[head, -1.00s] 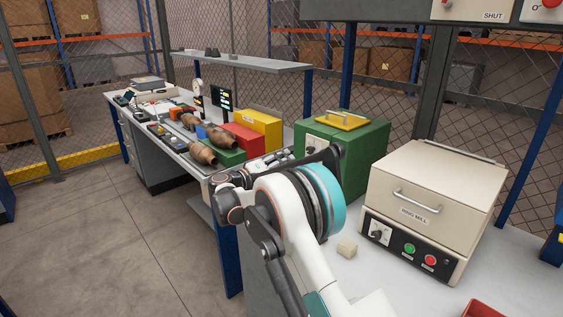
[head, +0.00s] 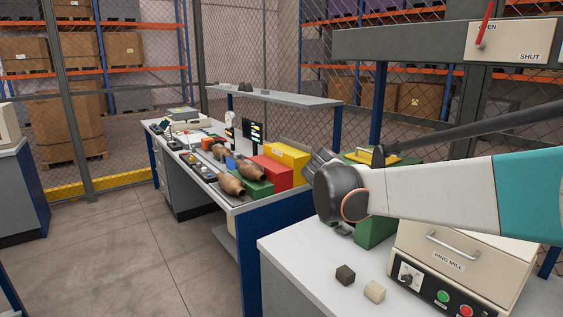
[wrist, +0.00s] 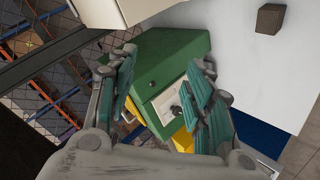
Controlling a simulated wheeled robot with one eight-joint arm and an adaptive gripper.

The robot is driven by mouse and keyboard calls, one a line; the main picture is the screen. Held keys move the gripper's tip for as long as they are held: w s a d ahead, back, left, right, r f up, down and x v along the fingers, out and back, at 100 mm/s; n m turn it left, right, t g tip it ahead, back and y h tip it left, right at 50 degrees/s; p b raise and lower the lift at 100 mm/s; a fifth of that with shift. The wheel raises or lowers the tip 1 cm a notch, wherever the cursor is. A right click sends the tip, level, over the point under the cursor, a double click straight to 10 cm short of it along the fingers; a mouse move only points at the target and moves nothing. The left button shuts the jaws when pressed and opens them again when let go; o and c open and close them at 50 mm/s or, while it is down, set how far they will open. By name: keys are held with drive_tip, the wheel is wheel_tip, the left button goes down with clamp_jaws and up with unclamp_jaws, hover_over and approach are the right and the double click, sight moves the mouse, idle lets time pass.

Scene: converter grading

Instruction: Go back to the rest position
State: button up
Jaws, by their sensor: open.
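My arm reaches in from the right in the head view, in front of the green box and above the ring mill; its gripper end is mostly hidden there. In the wrist view my gripper (wrist: 165,75) is open, with its two ridged teal fingers apart and nothing between them. Beyond the fingers is the green box (wrist: 180,50) with its pale dial panel. The green box also shows partly behind my arm in the head view (head: 372,232).
The ring mill (head: 446,264) stands at the right of the white bench (head: 300,255). A dark cube (head: 345,275) and a pale cube (head: 375,291) lie on the bench front. Brown converters (head: 230,184) and red and yellow bins (head: 287,153) sit on the farther bench. Floor at left is clear.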

drive_tip(key=s+a+f+y, duration=0.1)
drive_tip(key=s+f+y, duration=0.1)
drive_tip(key=s, duration=0.9)
drive_tip(key=s+a+f+m+y, duration=0.1)
drive_tip(key=s+f+y, duration=0.2)
drive_tip(key=s, duration=0.8)
drive_tip(key=s+f+y, duration=0.2)
drive_tip(key=s+f, duration=0.1)
drive_tip(key=s, duration=0.8)
drive_tip(key=shift+a+f+y, duration=0.15)
drive_tip(key=shift+a+y, duration=0.25)
